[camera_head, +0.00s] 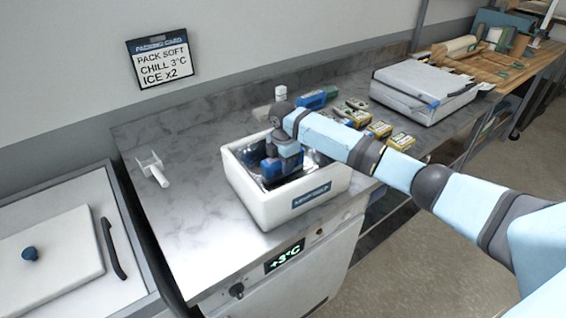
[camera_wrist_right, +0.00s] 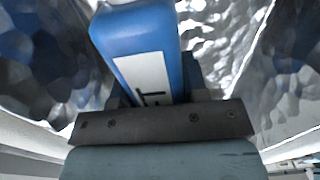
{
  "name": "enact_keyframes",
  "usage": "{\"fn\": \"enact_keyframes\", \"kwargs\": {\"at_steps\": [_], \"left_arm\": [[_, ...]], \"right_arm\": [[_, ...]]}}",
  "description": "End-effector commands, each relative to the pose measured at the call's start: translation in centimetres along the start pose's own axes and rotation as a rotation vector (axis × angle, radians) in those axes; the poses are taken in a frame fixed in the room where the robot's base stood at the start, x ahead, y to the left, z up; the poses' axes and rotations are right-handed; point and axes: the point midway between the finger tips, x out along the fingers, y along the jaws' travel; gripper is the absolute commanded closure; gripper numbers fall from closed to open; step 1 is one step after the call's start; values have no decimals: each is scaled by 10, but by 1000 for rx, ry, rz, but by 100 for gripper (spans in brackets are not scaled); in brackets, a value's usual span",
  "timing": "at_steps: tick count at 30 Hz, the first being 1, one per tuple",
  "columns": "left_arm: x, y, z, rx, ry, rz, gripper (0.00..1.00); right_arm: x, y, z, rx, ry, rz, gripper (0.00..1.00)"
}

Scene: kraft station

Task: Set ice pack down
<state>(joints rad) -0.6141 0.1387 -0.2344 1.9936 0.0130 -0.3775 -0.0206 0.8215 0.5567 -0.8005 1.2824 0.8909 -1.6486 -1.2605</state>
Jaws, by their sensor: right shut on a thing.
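The blue ice pack (camera_wrist_right: 137,40) with a white label is held in my right gripper (camera_wrist_right: 157,100), inside the foil-lined box. In the head view the ice pack (camera_head: 283,168) shows low within the white box (camera_head: 262,203), and my right gripper (camera_head: 284,150) reaches down onto it from above. Shiny crinkled foil walls surround it in the wrist view. I cannot tell whether the pack touches the box floor. My left gripper is not in view.
Several yellow packets (camera_head: 379,129) and a blue pack (camera_head: 312,99) lie behind the box. A white lid-like case (camera_head: 423,86) sits farther right. A packing card (camera_head: 162,60) hangs on the wall.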

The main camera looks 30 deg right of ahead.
Motion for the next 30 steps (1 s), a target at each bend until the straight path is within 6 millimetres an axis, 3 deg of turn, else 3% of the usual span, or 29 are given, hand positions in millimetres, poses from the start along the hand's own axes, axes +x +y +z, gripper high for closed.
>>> {"fn": "enact_keyframes", "kwargs": {"at_steps": [10,11,14,24,30], "left_arm": [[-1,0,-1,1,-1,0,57],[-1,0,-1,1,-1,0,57],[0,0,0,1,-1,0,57],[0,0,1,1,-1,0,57],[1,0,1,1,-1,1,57]], "right_arm": [[2,0,0,0,0,1,94],[3,0,0,0,0,0,55],[3,0,0,0,0,1,34],[-1,0,0,0,0,2,34],[-33,1,1,0,-1,4,34]]}}
